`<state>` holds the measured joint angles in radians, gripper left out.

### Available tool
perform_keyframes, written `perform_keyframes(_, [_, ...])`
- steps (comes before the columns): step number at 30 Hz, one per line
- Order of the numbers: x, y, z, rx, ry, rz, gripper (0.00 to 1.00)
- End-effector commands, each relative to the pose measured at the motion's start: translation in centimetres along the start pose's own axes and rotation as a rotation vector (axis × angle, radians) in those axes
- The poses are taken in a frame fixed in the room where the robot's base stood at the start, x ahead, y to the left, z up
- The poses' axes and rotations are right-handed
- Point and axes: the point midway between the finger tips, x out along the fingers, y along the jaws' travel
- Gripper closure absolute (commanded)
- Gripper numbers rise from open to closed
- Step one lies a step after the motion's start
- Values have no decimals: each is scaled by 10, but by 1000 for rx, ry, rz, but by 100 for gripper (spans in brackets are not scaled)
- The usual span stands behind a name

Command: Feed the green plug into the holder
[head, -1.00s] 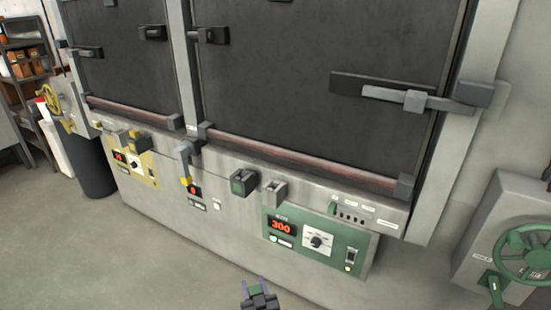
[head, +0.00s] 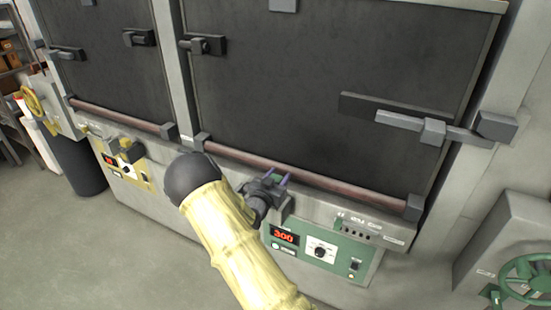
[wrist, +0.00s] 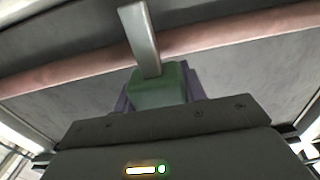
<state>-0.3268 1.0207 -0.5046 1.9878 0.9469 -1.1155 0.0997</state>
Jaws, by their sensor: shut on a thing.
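My gripper (head: 275,179) is at the fixtures on the front ledge below the right oven door, with its two purple fingers around the green plug. In the wrist view, the green plug (wrist: 158,89) sits between the fingers of my gripper (wrist: 158,98), and my gripper is shut on it. A light grey bar stands upright in front of the plug there; I cannot tell what it belongs to. In the head view, a grey holder (head: 287,207) shows partly at the lower right of my gripper. My wrist hides the rest of this spot, including the plug's lower end.
A green control panel (head: 325,252) with a red 300 display is below the ledge. A reddish rail (head: 330,188) runs along the door bottom close above my gripper. A valve with a green handwheel (head: 530,275) stands at the right. The floor at lower left is clear.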

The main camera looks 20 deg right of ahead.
Motion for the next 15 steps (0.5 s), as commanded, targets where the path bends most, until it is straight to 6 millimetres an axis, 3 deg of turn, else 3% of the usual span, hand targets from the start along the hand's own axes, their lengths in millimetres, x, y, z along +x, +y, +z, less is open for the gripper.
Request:
perform_keyframes(3, [8,5,-18,2,1,24,83])
perform_keyframes(15, [10,6,-18,-1,1,29,83])
